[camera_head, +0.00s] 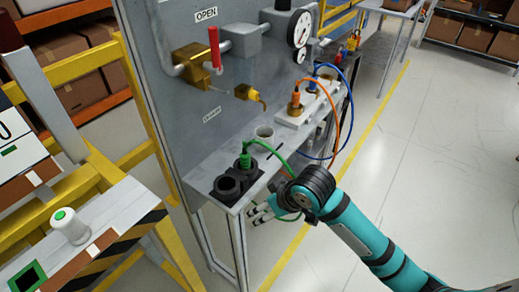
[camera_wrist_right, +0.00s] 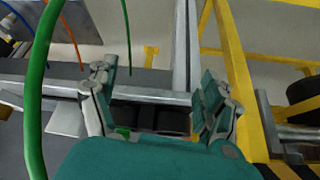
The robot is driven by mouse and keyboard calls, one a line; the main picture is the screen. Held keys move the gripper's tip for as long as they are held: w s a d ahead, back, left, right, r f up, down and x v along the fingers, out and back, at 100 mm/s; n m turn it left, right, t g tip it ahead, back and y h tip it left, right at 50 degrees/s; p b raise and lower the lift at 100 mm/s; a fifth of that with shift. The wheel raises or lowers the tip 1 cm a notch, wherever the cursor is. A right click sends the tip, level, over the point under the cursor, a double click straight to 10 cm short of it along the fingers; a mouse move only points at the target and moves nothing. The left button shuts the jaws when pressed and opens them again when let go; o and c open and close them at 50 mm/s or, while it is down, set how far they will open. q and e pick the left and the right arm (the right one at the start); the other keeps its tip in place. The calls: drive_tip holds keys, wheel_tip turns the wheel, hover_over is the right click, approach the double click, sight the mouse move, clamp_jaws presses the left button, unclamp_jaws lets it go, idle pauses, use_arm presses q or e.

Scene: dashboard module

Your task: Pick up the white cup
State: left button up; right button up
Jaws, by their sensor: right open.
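My right gripper (camera_head: 263,211) is in front of the shelf's front edge, below and apart from the cup. Its fingers are spread with nothing between them; they also show in the right wrist view (camera_wrist_right: 157,85). I cannot make out the cup in the right wrist view. My left gripper is not in view.
A green cable (camera_head: 283,160) loops from the green plug (camera_head: 245,160) near my right wrist and crosses the wrist view's left side (camera_wrist_right: 38,85). Black sockets (camera_head: 228,187) sit at the shelf's near end. An orange cable (camera_head: 336,100) and blue cable (camera_head: 350,105) hang at the right. A brass spout (camera_head: 248,94) juts out above the cup.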

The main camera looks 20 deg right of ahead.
wheel_tip(320, 180, up, 3)
drive_tip(key=w, duration=0.2)
drive_tip(key=m+t+h, duration=0.1)
drive_tip(key=m, duration=0.1)
approach(264, 135)
drive_tip(key=shift+w+a+f, duration=0.1)
drive_tip(key=shift+a+f, duration=0.15)
drive_tip(key=shift+f, duration=0.3)
drive_tip(key=shift+a+f, duration=0.25)
drive_tip(key=shift+f, duration=0.25)
drive_tip(key=shift+x, duration=2.7)
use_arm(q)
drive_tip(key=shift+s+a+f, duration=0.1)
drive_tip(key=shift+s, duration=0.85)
use_arm(e)
drive_tip(key=shift+a+r, duration=0.1)
drive_tip(key=shift+a, duration=0.1)
drive_tip(key=c, duration=1.2)
